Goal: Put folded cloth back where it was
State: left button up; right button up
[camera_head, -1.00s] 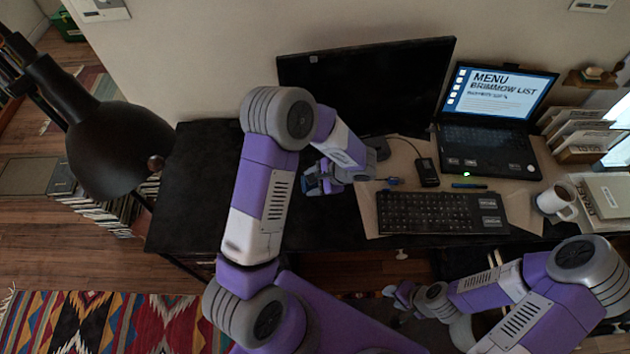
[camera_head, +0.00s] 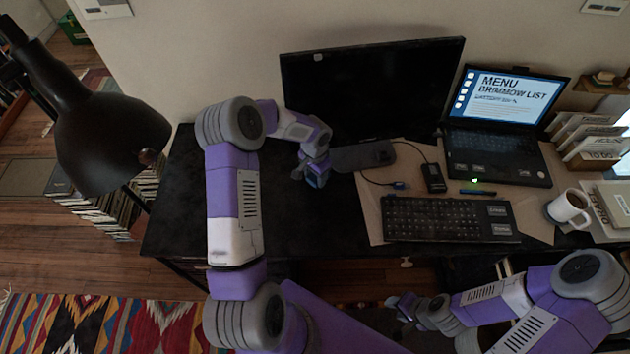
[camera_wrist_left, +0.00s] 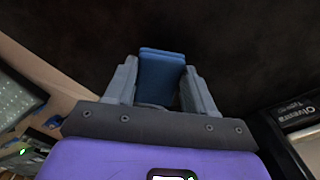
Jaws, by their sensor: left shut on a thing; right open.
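The folded cloth (camera_wrist_left: 161,70) is a small blue folded piece between the fingers of my left gripper (camera_wrist_left: 160,88), which is shut on it. In the head view my left gripper (camera_head: 312,176) is over the black desk, just left of the monitor's base. The cloth there is small and mostly hidden by the fingers. In the wrist view, dark desk surface lies beyond the cloth; I cannot tell how far below it is. My right gripper (camera_head: 400,304) is open and empty, low near the front of the desk, apart from the cloth.
The black desk (camera_head: 180,215) is bare on its left side. The monitor (camera_head: 372,90), keyboard (camera_head: 450,219), laptop (camera_head: 490,150) and white mug (camera_head: 569,207) occupy the back and right. A black lamp (camera_head: 105,140) stands at the left. A cable lies near the keyboard.

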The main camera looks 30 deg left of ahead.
aim_at(315, 178)
pick_arm(q)
notch_tip(315, 178, down, 3)
jog(key=shift+f, duration=0.15)
jog(key=o, duration=0.9)
jog(key=shift+o, duration=0.2)
notch_tip(315, 178, up, 12)
jog(key=p, duration=0.1)
